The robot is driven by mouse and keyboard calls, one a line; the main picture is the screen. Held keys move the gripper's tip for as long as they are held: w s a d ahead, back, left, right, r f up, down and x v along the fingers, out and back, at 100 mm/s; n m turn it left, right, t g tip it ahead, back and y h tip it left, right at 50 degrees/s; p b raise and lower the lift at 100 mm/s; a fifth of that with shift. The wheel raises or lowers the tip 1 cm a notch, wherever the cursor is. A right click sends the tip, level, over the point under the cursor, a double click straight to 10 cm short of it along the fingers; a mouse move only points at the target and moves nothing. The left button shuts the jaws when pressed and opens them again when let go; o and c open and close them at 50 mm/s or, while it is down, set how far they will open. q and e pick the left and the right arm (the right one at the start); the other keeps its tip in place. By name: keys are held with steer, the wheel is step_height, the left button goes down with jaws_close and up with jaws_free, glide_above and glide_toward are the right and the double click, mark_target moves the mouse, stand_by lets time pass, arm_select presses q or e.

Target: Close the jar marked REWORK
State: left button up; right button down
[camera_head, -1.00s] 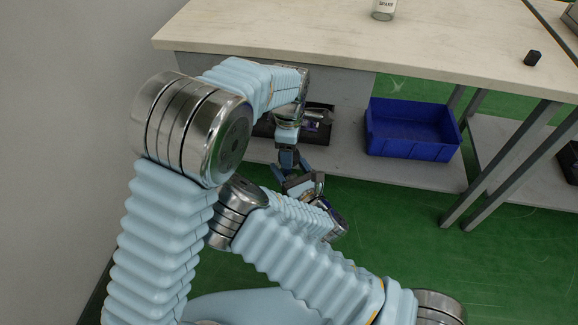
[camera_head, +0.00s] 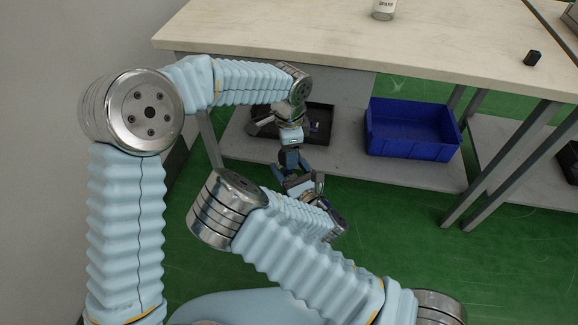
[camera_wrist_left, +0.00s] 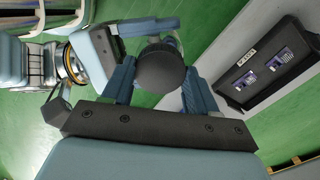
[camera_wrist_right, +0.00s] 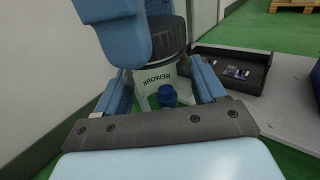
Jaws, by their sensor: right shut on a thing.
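The jar marked REWORK (camera_wrist_right: 155,77) is pale with a printed label, between the fingers of my right gripper (camera_wrist_right: 160,92), which is shut on it. A wide black lid (camera_wrist_right: 168,37) is at the jar's top; whether it is seated or threaded I cannot tell. In the left wrist view the lid (camera_wrist_left: 160,67) lies between the fingers of my left gripper (camera_wrist_left: 160,82). Any small gap between those fingers and the lid is too fine to judge. A blue knob-like piece (camera_wrist_right: 167,95) shows at the jar's lower front. In the head view both grippers meet low before the bench, the jar mostly hidden.
A bench (camera_head: 300,35) carries a jar marked SPARE (camera_head: 384,8) and a small black block (camera_head: 532,58). On the shelf below are a black tray (camera_head: 322,118) and a blue bin (camera_head: 412,130).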

arm_select(q)
steer(key=o, duration=0.5)
steer(key=shift+c, duration=0.2)
steer(key=shift+r, duration=2.25)
steer(key=shift+c, duration=0.4)
steer(key=n, duration=0.1)
steer(key=r+n, duration=0.1)
steer(key=n, duration=0.1)
steer(key=r+n, duration=0.1)
steer(key=n, duration=0.2)
steer(key=r+n, duration=0.1)
steer(key=n, duration=0.2)
steer(key=shift+r, duration=0.25)
steer(key=shift+f, duration=0.1)
steer(key=shift+f, duration=3.95)
